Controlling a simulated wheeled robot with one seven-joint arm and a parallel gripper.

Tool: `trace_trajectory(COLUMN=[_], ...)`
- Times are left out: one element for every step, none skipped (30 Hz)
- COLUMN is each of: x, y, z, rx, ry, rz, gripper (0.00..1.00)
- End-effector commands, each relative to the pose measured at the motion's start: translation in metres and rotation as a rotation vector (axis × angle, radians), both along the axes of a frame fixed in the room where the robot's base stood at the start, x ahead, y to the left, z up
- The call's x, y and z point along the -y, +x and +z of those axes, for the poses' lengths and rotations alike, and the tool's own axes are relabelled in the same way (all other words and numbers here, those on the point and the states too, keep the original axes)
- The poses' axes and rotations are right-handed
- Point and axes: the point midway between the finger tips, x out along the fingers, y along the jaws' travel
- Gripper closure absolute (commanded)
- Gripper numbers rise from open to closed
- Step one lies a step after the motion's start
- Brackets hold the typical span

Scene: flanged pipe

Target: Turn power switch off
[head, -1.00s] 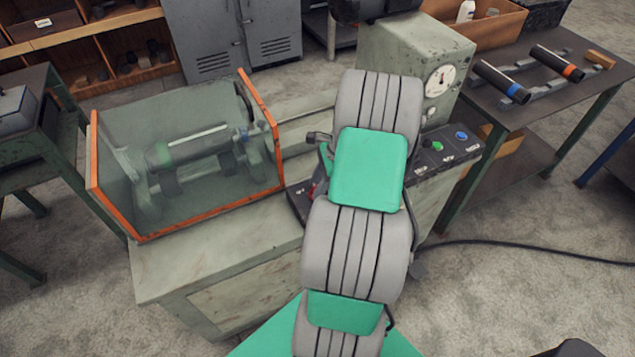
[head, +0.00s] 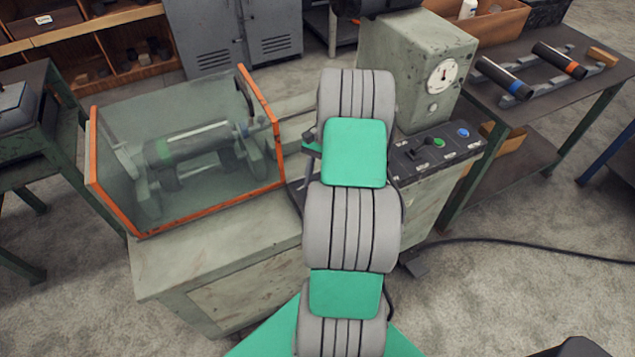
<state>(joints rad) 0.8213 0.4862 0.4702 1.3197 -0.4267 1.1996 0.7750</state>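The control panel (head: 408,160) is a dark sloping strip on the front of the pale green bench machine. Its right part shows a black knob or lever (head: 428,140), a green button (head: 439,143) and a blue button (head: 463,132). The labels are too small to read, so I cannot tell which control is the power switch. My grey and green arm covers the middle of the panel. My gripper is mostly hidden behind the arm; a small dark and green part (head: 311,143), perhaps of it, sticks out at the left. Its fingers cannot be made out.
A clear guard box with orange edges (head: 187,210) covers a pipe (head: 188,146) on the bench's left. A grey housing with a round gauge (head: 441,76) stands behind the panel. A side table (head: 520,120) stands at the right. A black cable (head: 540,246) crosses the floor.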

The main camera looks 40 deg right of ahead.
Motion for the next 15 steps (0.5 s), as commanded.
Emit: trace_trajectory(x=[0.0002,0.0000,-0.0001,-0.0001,-0.0001,-0.0002,-0.0001,-0.0001,0.0000,0.0001,0.0000,0.0000,-0.0001,-0.0001,-0.0001], y=[0.0009,0.0012,0.0013,0.0012,0.0011,0.0011,0.0012,0.0013,0.0013,0.0013,0.0013,0.0012,0.0013,0.0012,0.0011], z=[-0.0019,-0.0018,-0.0018,-0.0016,-0.0014,-0.0013,-0.0011,-0.0009,-0.0007,-0.0006,-0.0005,-0.0003,-0.0002,0.0000,0.0001], rx=[0.000,0.001,0.001,0.000,0.000,0.000,0.001,0.002,0.001,0.001,0.001,0.000,0.001,0.001,0.001], ry=[-0.002,-0.002,-0.002,-0.002,-0.002,-0.002,-0.002,-0.002,-0.002,-0.002,-0.002,-0.002,-0.002,-0.002,-0.001], rz=[0.028,0.046,0.067,0.080,0.093,0.108,0.119,0.127,0.137,0.145,0.150,0.156,0.159,0.162,0.166], gripper=[1.00,1.00,1.00,1.00,1.00,1.00,1.00,1.00,1.00,1.00,1.00,1.00,1.00,1.00,1.00])
